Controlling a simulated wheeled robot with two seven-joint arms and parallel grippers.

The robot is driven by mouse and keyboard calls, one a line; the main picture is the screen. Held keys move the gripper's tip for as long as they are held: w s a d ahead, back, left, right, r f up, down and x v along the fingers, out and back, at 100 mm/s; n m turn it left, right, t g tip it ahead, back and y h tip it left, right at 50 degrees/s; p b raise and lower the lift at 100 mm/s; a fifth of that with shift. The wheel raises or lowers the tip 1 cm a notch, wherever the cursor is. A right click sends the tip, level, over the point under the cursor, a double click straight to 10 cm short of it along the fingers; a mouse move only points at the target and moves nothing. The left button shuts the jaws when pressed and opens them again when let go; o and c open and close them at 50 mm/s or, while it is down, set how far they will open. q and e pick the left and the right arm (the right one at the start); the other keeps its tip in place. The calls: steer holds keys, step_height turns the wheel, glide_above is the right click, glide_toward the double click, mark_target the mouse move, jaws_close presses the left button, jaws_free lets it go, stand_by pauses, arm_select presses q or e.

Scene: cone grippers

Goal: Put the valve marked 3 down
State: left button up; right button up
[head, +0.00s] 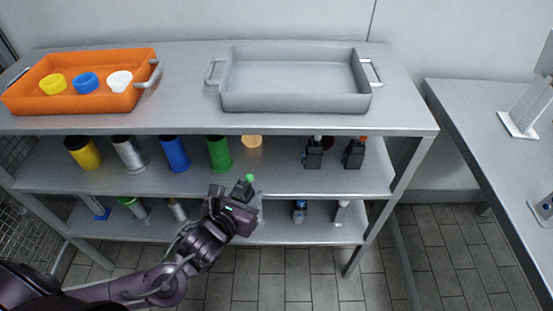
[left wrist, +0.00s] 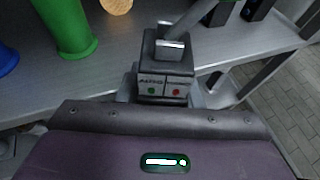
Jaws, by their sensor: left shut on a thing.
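My left gripper (head: 250,204) is shut on a dark valve with a green top (head: 243,188), held in front of the shelf unit at about the height of the middle shelf. In the left wrist view a dark block with a small label and red and green dots (left wrist: 165,85) shows ahead of the gripper body. I cannot read a number 3 on it. Two similar dark valves, one with a white top (head: 313,157) and one with an orange top (head: 354,156), stand on the middle shelf at right. My right gripper is out of view.
Yellow, grey, blue and green (head: 219,154) cylinders stand on the middle shelf. More small items stand on the lower shelf (head: 285,235). On top are an orange tray (head: 120,103) with three rings and an empty grey tray (head: 295,103).

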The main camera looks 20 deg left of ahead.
arm_select(q)
glide_toward(275, 160)
steer(key=w, duration=0.4)
steer(key=w+r, duration=0.1)
steer(key=shift+w+d, duration=0.3)
steer(key=shift+w, duration=0.1)
steer(key=x, duration=0.3)
steer(key=shift+w+d+r, duration=0.1)
steer(key=shift+w+r, duration=0.1)
steer(key=shift+w, duration=0.15)
steer(key=shift+f, duration=0.5)
steer(key=o, duration=1)
steer(key=shift+s, duration=0.1)
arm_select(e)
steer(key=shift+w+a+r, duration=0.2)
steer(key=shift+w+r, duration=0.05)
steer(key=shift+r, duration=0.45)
